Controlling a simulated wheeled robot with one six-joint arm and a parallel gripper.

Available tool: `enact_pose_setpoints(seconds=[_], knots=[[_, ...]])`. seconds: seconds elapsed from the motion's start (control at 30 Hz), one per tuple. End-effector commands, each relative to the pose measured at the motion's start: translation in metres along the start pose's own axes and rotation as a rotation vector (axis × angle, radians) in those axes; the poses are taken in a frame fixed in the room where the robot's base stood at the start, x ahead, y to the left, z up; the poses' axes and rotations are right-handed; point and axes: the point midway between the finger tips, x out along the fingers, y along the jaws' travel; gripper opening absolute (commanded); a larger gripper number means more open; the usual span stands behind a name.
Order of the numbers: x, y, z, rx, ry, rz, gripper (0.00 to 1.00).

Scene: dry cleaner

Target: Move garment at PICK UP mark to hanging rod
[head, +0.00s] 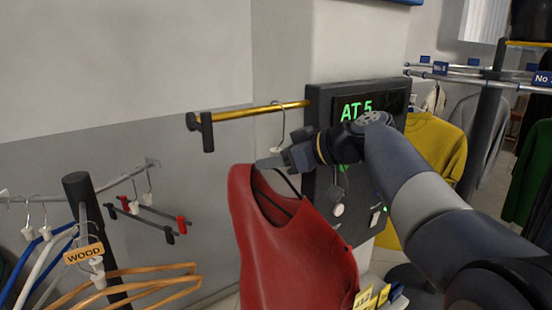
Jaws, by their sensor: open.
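A red sleeveless garment (290,250) hangs on a hanger below a short gold bar (245,112). The hanger's wire hook (282,125) rises to the bar near its right end. My gripper (268,163) is open at the top of the garment, by the hanger's neck. I cannot tell whether the neck lies between the fingers. My arm covers part of the scene on the right. A metal hanging rod (470,77) with blue number tags runs across the upper right. No PICK UP lettering is readable.
A dark panel (325,105) with green "AT 5" text stands behind my gripper. A yellow garment (437,140) hangs to the right. A left rack holds wooden hangers (165,268) and a "WOOD" tag (83,253). Yellow tags (370,298) sit at bottom.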

Motion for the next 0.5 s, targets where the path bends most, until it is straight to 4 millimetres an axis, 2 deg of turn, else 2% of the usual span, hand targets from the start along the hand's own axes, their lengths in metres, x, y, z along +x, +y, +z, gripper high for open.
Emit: enact_pose_setpoints(seconds=[0.27,0.37,0.5], knots=[[-0.006,0.001,0.001,0.001,-0.001,0.001,0.43],[-0.019,0.001,0.002,0.0,0.0,0.003,0.43],[-0.048,0.002,0.002,0.001,0.001,0.006,0.43]])
